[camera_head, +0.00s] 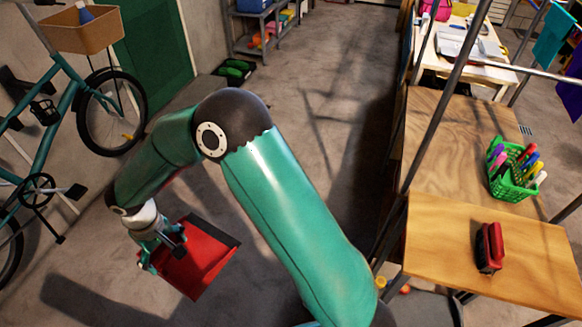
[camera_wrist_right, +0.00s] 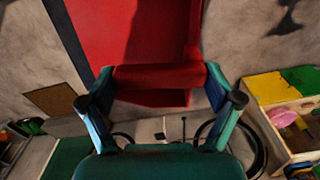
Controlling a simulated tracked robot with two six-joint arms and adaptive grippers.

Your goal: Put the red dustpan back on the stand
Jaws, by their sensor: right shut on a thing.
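The red dustpan (camera_head: 205,262) has a dark front edge and hangs above the concrete floor at the left in the head view. My right gripper (camera_head: 160,248) is shut on it at its handle end. In the right wrist view my gripper's two fingers (camera_wrist_right: 160,82) stand on either side of the red handle part, and the dustpan's red pan (camera_wrist_right: 130,32) extends beyond them. My left gripper is not in view. I cannot tell which thing is the stand; a wooden board (camera_head: 440,255) on a metal frame is at the right.
A red brush (camera_head: 489,247) lies on the board, with a green basket of pens (camera_head: 512,170) behind. A teal bicycle (camera_head: 45,165) stands at the left wall. Metal poles (camera_head: 425,130) rise beside the board. Bare floor (camera_head: 310,90) lies between.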

